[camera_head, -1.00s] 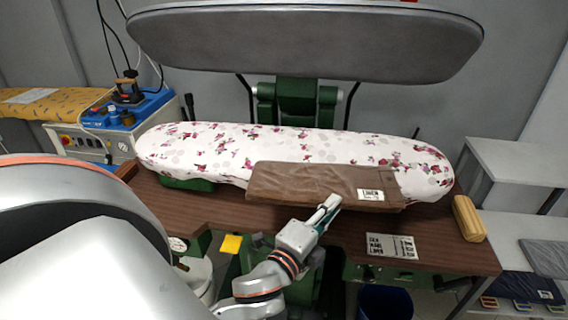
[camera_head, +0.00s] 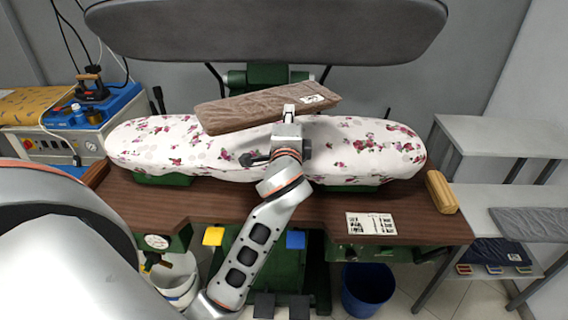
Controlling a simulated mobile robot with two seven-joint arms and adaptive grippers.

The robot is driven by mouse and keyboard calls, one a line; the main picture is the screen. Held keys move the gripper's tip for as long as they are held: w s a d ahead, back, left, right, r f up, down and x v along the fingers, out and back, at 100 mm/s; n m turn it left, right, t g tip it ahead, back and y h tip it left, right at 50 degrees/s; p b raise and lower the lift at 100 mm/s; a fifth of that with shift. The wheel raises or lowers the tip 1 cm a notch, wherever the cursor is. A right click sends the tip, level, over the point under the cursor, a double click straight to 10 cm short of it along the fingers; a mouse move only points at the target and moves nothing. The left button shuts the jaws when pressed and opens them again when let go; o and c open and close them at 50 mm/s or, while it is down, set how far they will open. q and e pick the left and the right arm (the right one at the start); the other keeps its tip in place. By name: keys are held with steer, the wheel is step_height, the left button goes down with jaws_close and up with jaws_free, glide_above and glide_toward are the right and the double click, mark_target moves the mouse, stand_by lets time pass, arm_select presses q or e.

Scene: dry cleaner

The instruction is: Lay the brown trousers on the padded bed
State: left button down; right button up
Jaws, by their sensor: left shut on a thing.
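The brown trousers (camera_head: 250,108), a folded flat bundle with a white label at the right end, are held up over the middle of the padded bed. The padded bed (camera_head: 150,148) is long and white with pink and red flowers. My left gripper (camera_head: 288,112) is shut on the near edge of the trousers, right of their middle. The trousers tilt in the picture, right end higher. They hide part of the bed's far edge. My right gripper is not in view.
The grey upper press plate (camera_head: 270,30) is raised behind the bed. A yellow-brown roll (camera_head: 441,192) and a printed card (camera_head: 371,223) lie on the wooden table (camera_head: 330,215). An iron (camera_head: 92,88) stands at the left. Grey shelves (camera_head: 500,136) stand at the right.

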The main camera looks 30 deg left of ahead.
arm_select(q)
step_height(320, 180, down, 15)
steer(key=b, duration=0.1)
steer(key=shift+f, duration=0.15)
steer(key=c, duration=2)
jaws_free()
steer(key=shift+s, duration=0.1)
